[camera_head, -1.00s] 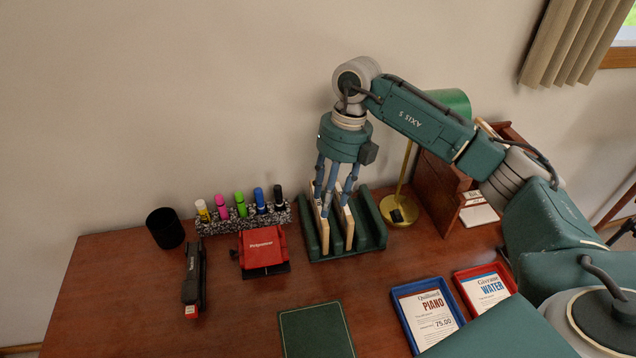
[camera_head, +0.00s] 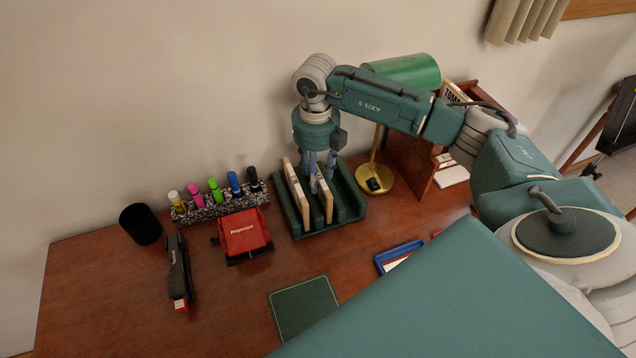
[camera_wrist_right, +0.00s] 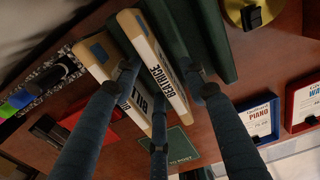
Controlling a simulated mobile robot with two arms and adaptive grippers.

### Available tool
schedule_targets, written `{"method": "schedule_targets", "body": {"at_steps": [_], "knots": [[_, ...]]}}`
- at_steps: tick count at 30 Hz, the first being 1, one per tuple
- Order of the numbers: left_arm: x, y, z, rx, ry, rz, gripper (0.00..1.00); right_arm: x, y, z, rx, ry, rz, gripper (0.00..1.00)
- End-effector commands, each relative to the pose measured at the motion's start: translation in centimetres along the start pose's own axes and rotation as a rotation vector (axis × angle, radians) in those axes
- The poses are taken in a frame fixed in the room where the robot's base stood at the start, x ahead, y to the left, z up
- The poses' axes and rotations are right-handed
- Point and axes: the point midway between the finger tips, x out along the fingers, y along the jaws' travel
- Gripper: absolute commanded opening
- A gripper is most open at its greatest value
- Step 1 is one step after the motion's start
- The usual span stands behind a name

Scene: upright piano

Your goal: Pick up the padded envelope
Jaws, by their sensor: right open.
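I cannot pick out a padded envelope for certain. Two flat cream pieces stand upright in a dark green slotted rack (camera_head: 351,206). My right gripper (camera_head: 315,178) points down at the rack, open. My left gripper is out of view.
A brass lamp base (camera_head: 375,178) is close to the rack's right.

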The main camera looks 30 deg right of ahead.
Motion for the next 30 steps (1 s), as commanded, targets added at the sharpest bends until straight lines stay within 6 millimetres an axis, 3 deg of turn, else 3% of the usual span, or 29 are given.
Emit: {"method": "schedule_targets", "body": {"at_steps": [4, 11, 18, 30], "knots": [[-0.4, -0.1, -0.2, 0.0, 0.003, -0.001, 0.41, 1.3, 0.1, 0.0, -0.001, 0.001, 0.001, 0.43], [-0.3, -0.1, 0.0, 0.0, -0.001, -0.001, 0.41, 1.6, 0.0, 0.0, -0.001, -0.001, 0.001, 0.43], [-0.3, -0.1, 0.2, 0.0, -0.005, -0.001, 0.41, 1.6, 0.1, 0.0, -0.001, -0.001, 0.001, 0.0], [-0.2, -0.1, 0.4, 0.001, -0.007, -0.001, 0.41, 1.1, 0.1, 0.1, 0.0, -0.003, 0.002, 0.0]]}}
